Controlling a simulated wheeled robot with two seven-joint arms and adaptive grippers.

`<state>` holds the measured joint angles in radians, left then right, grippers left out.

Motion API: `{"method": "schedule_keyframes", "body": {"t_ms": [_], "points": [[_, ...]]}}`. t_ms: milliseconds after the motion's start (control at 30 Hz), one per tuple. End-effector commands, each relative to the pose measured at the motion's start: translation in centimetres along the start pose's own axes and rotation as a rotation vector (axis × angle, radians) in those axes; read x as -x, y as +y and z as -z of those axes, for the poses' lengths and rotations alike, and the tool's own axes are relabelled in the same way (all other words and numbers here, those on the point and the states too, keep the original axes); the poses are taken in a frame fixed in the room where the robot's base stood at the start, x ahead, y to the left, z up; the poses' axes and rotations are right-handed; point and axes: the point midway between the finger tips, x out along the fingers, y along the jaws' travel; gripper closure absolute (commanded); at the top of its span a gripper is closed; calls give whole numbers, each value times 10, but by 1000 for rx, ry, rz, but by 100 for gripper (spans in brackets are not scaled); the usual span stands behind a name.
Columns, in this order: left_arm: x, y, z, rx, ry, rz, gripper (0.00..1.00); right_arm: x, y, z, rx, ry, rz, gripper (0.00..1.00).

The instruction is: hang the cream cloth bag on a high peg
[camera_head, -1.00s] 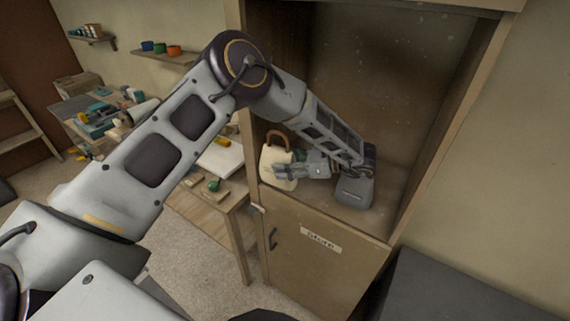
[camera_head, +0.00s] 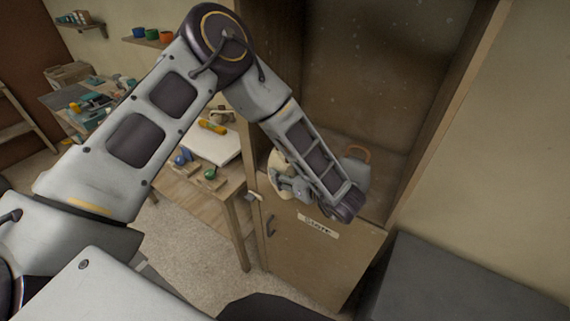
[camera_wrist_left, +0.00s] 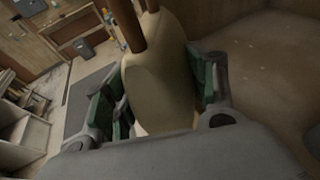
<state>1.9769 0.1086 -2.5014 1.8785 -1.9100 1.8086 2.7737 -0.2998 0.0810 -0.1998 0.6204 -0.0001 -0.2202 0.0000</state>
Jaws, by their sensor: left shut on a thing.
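The cream cloth bag (camera_head: 276,164) is at the front left of the cabinet opening, partly hidden by my left gripper and forearm. In the left wrist view the cream bag (camera_wrist_left: 158,70) sits between the green-padded fingers, with its brown handle (camera_wrist_left: 128,24) toward the top of the picture. My left gripper (camera_head: 284,184) is shut on the bag's body. In the head view the bag's handle is hidden behind my arm. No peg can be made out in these views. My right gripper is out of view.
The cabinet's closed lower door (camera_head: 312,258) is below. A wooden table (camera_head: 205,205) with tools stands left. A dark grey surface (camera_head: 450,285) lies at the lower right.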

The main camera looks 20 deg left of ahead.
Motion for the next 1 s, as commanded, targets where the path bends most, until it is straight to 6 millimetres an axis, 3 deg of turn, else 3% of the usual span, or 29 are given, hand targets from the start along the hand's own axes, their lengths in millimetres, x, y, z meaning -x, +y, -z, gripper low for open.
{"method": "schedule_keyframes", "body": {"t_ms": [300, 600, 1000], "points": [[16, 21, 22, -49, 0, 154, 100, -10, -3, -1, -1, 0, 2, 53], [21, 39, 32, -59, -1, 196, 100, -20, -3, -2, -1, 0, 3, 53], [14, 37, 32, -54, -1, 181, 100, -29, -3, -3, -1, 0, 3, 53]]}}
